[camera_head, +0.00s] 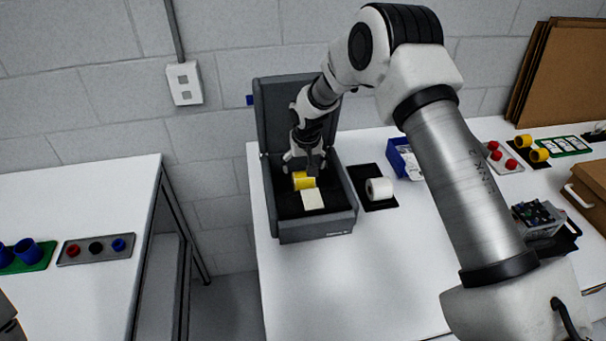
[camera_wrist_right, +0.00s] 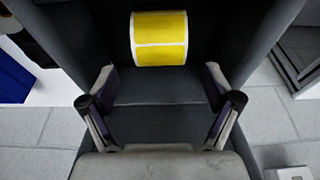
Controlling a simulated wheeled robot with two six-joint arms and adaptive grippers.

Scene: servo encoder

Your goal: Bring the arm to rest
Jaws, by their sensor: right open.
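My right arm reaches over the white table to an open dark grey box (camera_head: 316,230). My right gripper (camera_head: 308,168) is inside or just over the box, near its raised lid. In the right wrist view the gripper (camera_wrist_right: 160,105) has its fingers apart with nothing between them. A yellow label roll (camera_head: 303,181) lies in the box beside the gripper. The roll (camera_wrist_right: 159,38) also shows in the right wrist view, beyond the fingertips and apart from them. A pale cream block or label piece (camera_head: 313,199) lies in front of the roll. My left gripper is not seen.
A white roll (camera_head: 379,188) sits on a black mat right of the box. A blue bin (camera_head: 404,158) stands behind it. Trays with red and yellow parts (camera_head: 503,156) and a brown carton (camera_head: 588,190) are at the right. The table front is clear. A gap separates the left table (camera_head: 90,205).

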